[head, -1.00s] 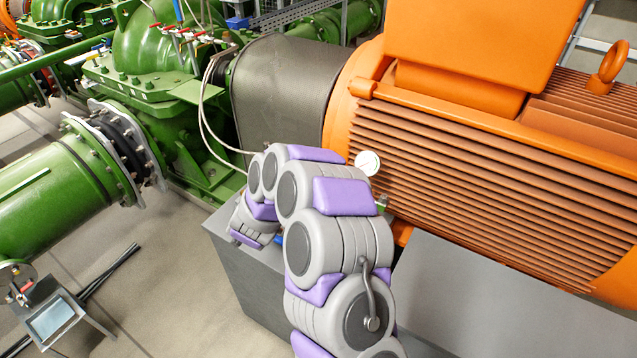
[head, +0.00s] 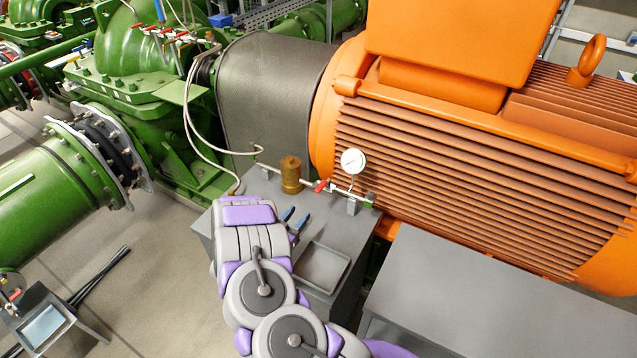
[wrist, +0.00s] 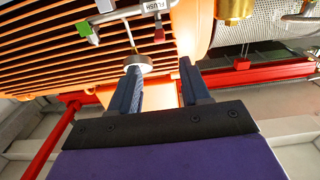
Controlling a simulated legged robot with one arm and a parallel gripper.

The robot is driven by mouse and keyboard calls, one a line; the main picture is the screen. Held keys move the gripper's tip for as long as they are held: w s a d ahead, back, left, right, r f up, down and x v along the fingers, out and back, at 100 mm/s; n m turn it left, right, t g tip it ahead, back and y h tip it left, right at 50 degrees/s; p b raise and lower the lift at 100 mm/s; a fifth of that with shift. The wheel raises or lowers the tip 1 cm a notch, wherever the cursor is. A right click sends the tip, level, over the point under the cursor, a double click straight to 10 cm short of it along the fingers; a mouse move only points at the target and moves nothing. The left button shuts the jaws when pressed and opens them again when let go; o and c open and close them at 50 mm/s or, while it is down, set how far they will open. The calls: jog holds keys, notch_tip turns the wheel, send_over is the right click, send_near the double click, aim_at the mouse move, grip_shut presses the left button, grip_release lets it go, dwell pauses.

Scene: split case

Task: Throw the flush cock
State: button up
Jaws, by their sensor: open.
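A small cock with a red handle (head: 322,185) sits on the thin pipe line on top of the grey bench, between a brass body and a round gauge. In the wrist view its red handle (wrist: 159,34) shows near the top, close to a white tag reading FLUSH (wrist: 158,5). My gripper (head: 294,220) is over the bench, nearer my body than the pipe line. In the wrist view the two dark blue fingers of my gripper (wrist: 162,66) are spread with nothing held between them. The red handle appears beyond the fingertips, apart from them.
The gauge (head: 353,161) stands right of the cock; its disc overlaps the left fingertip in the wrist view. The brass body (head: 290,175) is left of it. A green fitting (head: 369,201) ends the line. A shallow tray (head: 345,258) is at the bench front. The orange motor (head: 480,170) rises behind.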

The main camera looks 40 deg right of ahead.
aim_at(325, 181)
jog(key=b+x, duration=0.1)
jog(key=x, duration=1.6)
jog(key=shift+d, duration=0.2)
jog(key=shift+c, duration=0.2)
grip_shut()
